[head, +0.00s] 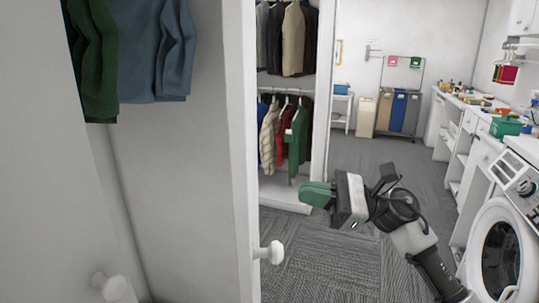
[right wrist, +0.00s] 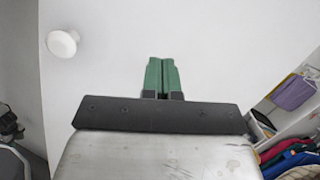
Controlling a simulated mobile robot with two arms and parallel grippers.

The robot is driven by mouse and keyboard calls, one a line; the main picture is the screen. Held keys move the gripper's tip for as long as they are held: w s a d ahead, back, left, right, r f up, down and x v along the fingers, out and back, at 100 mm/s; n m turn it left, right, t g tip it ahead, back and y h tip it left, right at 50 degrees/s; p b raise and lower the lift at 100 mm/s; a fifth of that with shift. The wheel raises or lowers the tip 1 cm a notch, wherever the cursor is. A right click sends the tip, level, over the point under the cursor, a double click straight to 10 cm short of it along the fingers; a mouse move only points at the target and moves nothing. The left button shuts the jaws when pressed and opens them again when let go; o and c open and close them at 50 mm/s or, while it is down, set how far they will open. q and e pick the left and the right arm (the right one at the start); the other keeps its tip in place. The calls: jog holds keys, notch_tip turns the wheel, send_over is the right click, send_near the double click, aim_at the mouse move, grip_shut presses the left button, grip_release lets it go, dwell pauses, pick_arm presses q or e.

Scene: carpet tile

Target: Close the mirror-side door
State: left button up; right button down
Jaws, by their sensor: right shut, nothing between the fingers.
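A white door (head: 241,150) stands open in the head view, seen nearly edge-on, with a round white knob (head: 270,252) on its right face. Another white knob (head: 110,287) shows low at the left on a pale panel. No mirror shows, so I cannot tell which door is the mirror-side one. My right gripper (head: 316,194) has green fingertips pressed together, empty, to the right of the open door. In the right wrist view the shut fingers (right wrist: 161,78) point at a white panel (right wrist: 200,40) with a round knob (right wrist: 62,44) at upper left. Contact is unclear. My left gripper is out of view.
Clothes hang in the closet (head: 290,190) behind the door and at upper left. A washing machine (head: 500,250) and a white counter (head: 465,140) line the right side. Grey carpet (head: 320,265) is clear between door and washer. Laundry bins (head: 397,110) stand at the back.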

jog(key=s+d+r+n+h+p, duration=0.2)
jog(key=s+r+n+h, duration=0.1)
jog(key=r+n+h, duration=0.35)
jog(key=s+d+r+n+h+p, duration=0.2)
jog(key=s+r+n+h, duration=0.3)
jog(key=n, duration=0.3)
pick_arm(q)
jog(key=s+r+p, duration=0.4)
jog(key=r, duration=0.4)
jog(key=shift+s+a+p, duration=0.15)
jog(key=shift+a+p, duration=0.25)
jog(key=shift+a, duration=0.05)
pick_arm(e)
jog(key=a+f, duration=0.6)
jog(key=a, duration=0.5)
jog(key=shift+w+a, duration=0.15)
jog(key=shift+w, duration=0.25)
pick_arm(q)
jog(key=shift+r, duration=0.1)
